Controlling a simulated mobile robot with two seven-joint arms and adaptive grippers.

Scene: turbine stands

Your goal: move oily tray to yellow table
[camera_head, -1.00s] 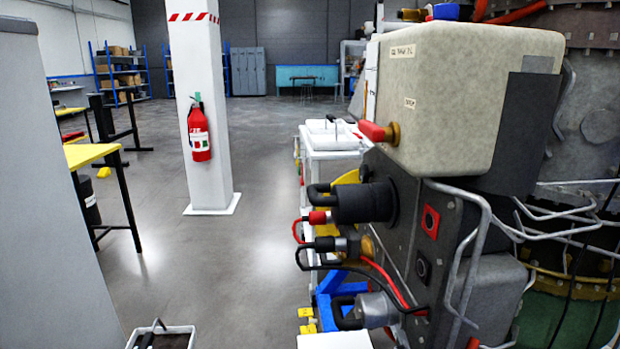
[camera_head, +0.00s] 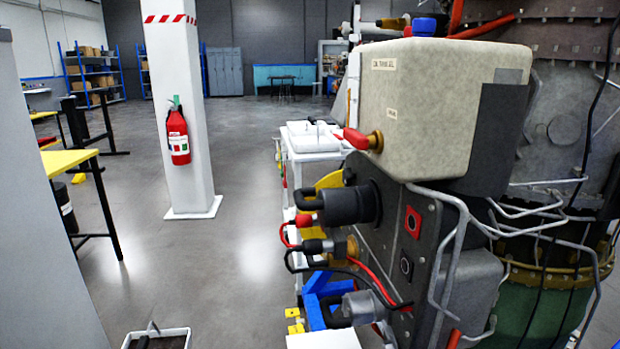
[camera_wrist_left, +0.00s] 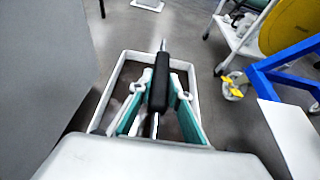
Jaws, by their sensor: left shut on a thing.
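The oily tray is a white-rimmed tray (camera_head: 158,333) with a dark inside, low at the bottom edge of the head view and cut off there. It also shows in the left wrist view (camera_wrist_left: 122,71), where it has a black bar handle (camera_wrist_left: 161,82). My left gripper (camera_wrist_left: 160,95), with teal fingers, is shut on that handle, and the tray hangs below it. The yellow table (camera_head: 66,161) stands at the left in the head view, partly hidden by a grey panel. My right gripper is in neither view.
A tall grey panel (camera_head: 40,230) stands close on the left. A white pillar (camera_head: 185,100) with a red fire extinguisher (camera_head: 178,137) stands ahead. A large engine unit (camera_head: 430,120) and a white cart (camera_head: 312,150) fill the right. Open floor (camera_head: 215,260) lies between.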

